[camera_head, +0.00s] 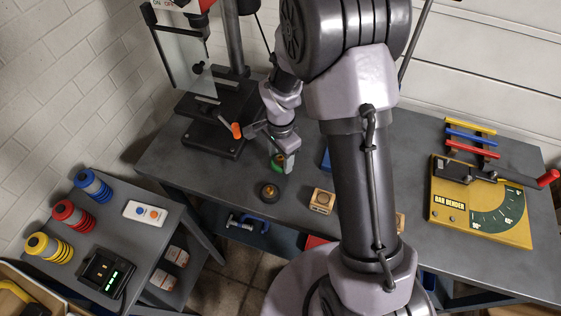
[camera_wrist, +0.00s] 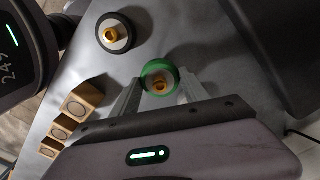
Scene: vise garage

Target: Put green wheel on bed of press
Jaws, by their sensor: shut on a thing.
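The green wheel (camera_head: 277,161) is held by my gripper (camera_head: 285,158) over the near edge area of the grey bench. In the wrist view the green wheel (camera_wrist: 152,67) has a green rim and a brass hub, and it sits between the two fingers of my gripper (camera_wrist: 160,92). Whether it touches the bench is hard to tell. The press stands at the back left, with its dark bed (camera_head: 229,97) behind and left of my gripper. An orange-tipped handle (camera_head: 236,130) sticks out beside the bed.
A dark wheel with a brass hub (camera_head: 269,191) lies on the bench (camera_head: 165,155) near its front edge; it also shows in the wrist view (camera_wrist: 115,33). A wooden block (camera_head: 321,201) sits to its right. A yellow bar bender (camera_head: 470,215) stands at the right.

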